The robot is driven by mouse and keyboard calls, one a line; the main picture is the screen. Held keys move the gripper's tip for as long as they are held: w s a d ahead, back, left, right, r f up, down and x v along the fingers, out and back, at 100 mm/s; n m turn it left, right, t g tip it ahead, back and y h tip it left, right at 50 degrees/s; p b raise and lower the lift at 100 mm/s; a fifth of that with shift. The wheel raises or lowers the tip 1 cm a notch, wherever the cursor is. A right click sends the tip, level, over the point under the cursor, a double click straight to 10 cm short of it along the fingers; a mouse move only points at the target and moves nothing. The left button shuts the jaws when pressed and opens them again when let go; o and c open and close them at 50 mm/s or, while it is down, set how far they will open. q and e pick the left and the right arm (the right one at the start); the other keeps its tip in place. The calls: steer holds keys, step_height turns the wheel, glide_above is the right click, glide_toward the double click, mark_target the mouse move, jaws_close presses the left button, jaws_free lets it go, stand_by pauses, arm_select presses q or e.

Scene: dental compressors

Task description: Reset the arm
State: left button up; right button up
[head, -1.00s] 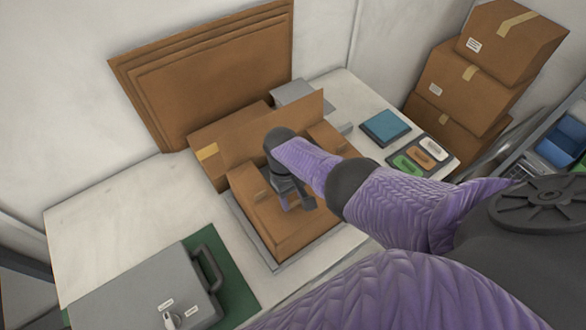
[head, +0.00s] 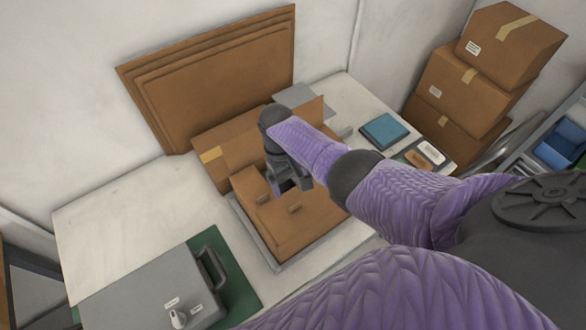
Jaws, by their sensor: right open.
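My right arm, in a purple sleeve, reaches in from the right of the head view. Its dark gripper (head: 291,186) points down over the brown cardboard box (head: 290,225) in the middle of the table. The gripper is open, and I see nothing held in it. Whether its fingertips touch the box is hard to tell. The box sits on a grey tray (head: 262,247), and two small tabs show on its top. My left gripper is not in view.
A grey case (head: 140,285) with a handle lies on a green mat (head: 238,283) at the front left. A blue pad (head: 384,131) and a dark tray with coloured pieces (head: 425,155) are at the right. Stacked boxes (head: 470,85) stand beyond. The left tabletop (head: 120,215) is clear.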

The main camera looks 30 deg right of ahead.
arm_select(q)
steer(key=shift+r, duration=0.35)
arm_select(e)
steer(key=shift+v, duration=1.2)
